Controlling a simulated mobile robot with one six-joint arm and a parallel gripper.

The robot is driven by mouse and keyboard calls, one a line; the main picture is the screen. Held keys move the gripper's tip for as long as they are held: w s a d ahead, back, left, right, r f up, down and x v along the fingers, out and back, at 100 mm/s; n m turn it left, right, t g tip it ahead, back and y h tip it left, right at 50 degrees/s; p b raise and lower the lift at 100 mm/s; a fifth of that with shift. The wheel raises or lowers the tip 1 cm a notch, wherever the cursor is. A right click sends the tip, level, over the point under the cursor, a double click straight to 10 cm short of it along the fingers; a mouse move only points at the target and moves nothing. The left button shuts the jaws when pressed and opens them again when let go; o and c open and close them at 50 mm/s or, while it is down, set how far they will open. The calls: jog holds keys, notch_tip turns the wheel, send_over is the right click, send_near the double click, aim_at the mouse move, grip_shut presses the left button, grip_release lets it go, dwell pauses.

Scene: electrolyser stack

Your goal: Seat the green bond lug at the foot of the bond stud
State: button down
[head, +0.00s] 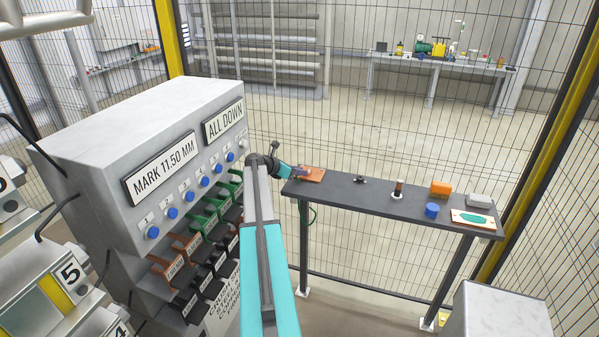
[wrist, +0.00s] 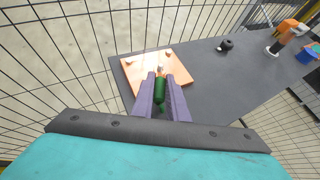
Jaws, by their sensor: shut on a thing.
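My gripper (wrist: 162,78) has its two purple fingers closed on the green bond lug (wrist: 160,92), seen between them in the wrist view. A small pale metal end (wrist: 161,68) shows at the fingertips. The lug is over or at the near part of an orange plate (wrist: 185,68) on the dark shelf; I cannot tell whether it touches. The plate (head: 314,175) also shows at the shelf's left end in the head view, beside my gripper (head: 300,172). No bond stud can be made out clearly; the fingers may hide it. Small raised pieces show at the plate's far edge.
A grey cabinet (head: 110,110) stands left. Mesh fence runs behind.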

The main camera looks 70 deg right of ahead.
jog(key=shift+f, duration=0.45)
jog(key=c, duration=1.7)
grip_release()
jog(key=shift+o, duration=0.2)
jog(key=shift+r, duration=0.1)
jog(key=shift+r+b, duration=1)
jog(key=shift+s+a+r+b, duration=0.15)
jog(key=shift+a+r+b, duration=0.25)
jog(key=shift+r, duration=0.2)
jog(key=s+a+b, duration=0.2)
jog(key=s+a, duration=0.1)
jog(key=a, duration=0.4)
jog(key=s+a+r+b, duration=0.1)
jog(key=s+a+b, duration=0.2)
jog(key=a, duration=0.4)
jog(key=shift+r, duration=0.3)
jog(key=shift+s, duration=0.2)
